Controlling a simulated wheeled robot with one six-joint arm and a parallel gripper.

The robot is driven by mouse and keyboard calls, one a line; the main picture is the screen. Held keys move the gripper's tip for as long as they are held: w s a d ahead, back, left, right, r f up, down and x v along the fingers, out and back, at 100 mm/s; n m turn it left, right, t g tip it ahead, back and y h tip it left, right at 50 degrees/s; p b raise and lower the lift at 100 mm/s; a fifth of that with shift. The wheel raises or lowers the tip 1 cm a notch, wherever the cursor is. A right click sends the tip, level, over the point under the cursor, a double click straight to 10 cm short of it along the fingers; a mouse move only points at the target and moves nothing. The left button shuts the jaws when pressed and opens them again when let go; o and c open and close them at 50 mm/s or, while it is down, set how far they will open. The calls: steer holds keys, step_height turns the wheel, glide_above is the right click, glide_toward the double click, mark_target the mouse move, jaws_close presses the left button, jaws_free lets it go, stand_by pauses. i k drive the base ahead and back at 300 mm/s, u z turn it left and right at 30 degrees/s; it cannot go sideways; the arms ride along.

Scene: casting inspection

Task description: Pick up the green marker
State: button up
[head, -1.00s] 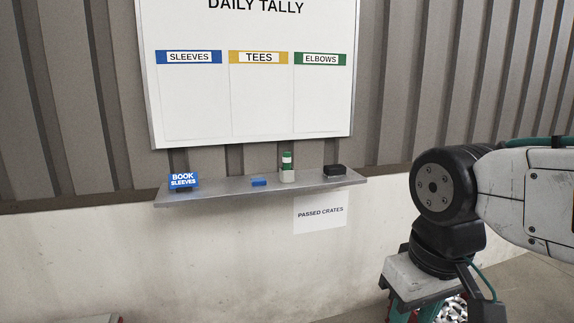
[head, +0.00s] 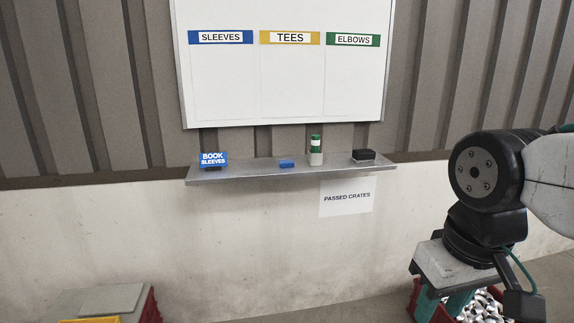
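The green marker (head: 315,139) stands upright on the narrow grey wall shelf (head: 240,176), right of the shelf's middle. My gripper (head: 443,309) is at the lower right, pointing down, well below and to the right of the marker. Its teal fingers are apart with a gap between them, and I see nothing held. The fingertips are partly cut off by the bottom edge.
A tally whiteboard (head: 285,85) hangs above. A crate of shiny metal parts (head: 486,303) is behind my gripper. Crates (head: 150,306) stand at lower left.

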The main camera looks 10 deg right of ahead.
mark_target(315, 138)
steer(key=z, duration=0.3)
steer(key=i, duration=1.95)
steer(key=z, duration=0.25)
